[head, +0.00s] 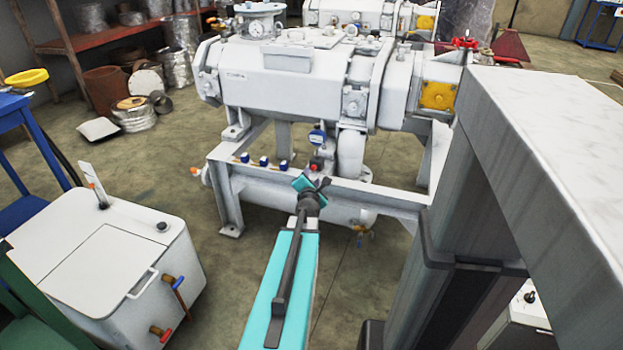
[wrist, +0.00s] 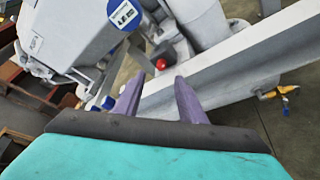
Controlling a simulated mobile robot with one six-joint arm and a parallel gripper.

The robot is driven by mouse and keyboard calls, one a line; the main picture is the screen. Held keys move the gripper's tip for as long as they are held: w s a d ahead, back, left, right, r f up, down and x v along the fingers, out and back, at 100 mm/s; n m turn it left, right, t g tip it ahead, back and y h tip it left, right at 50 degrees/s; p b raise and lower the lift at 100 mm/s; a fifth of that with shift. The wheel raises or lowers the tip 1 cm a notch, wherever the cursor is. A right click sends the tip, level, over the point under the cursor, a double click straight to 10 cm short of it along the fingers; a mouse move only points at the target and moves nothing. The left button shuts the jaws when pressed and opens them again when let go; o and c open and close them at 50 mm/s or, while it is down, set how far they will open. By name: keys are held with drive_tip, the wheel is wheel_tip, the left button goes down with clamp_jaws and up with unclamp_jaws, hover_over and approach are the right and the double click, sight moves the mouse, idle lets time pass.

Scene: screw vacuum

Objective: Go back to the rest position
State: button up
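My gripper (head: 314,186) is at the end of my teal arm, in front of the vacuum machine's lower frame in the head view. In the wrist view the two dark purple fingers of my gripper (wrist: 157,92) stand apart with nothing between their tips. The white screw vacuum machine (head: 290,90) fills the middle of the head view. A small red knob (head: 315,167) sits on its frame just beyond the gripper; it also shows past the fingertips in the wrist view (wrist: 161,64). I cannot tell whether the gripper touches the frame.
A blue gauge (head: 317,136) stands above the red knob. Several blue-capped fittings (head: 263,161) line the frame to the left. A white box unit (head: 105,265) stands at lower left. A large grey-white structure (head: 550,150) blocks the right. Open floor (head: 150,180) lies between box and machine.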

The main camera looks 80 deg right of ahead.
drive_tip(key=shift+w, duration=0.1)
drive_tip(key=w+a+f+m+y+p, duration=0.25)
drive_tip(key=w+a, duration=0.35)
drive_tip(key=w, duration=0.4)
drive_tip(key=w+a+f+m+y+p, duration=0.15)
drive_tip(key=w+a+f+p, duration=0.35)
drive_tip(key=w, duration=0.5)
drive_tip(key=w+a+f+m+y+p, duration=0.25)
drive_tip(key=w+a, duration=0.35)
drive_tip(key=a, duration=0.5)
drive_tip(key=w+a+f+m+y+p, duration=0.1)
drive_tip(key=w+a+f+y+p, duration=0.3)
drive_tip(key=a, duration=0.8)
drive_tip(key=a+f+m+g+y+p, duration=0.1)
drive_tip(key=a+f+g+p, duration=0.2)
drive_tip(key=a, duration=1.9)
drive_tip(key=s+a+r+g+y+p, duration=0.1)
drive_tip(key=s+a+p, duration=0.1)
drive_tip(key=a, duration=0.5)
drive_tip(key=s+a+r+g+y+p, duration=0.1)
drive_tip(key=s+a+p, duration=0.1)
drive_tip(key=s+a, duration=0.3)
drive_tip(key=s+a+r+m+g+y+p, duration=0.1)
drive_tip(key=s+a+g+p, duration=0.1)
drive_tip(key=a, duration=0.8)
drive_tip(key=shift+s+a+r+p, duration=0.4)
drive_tip(key=shift+s+p, duration=0.15)
drive_tip(key=shift+s, duration=0.45)
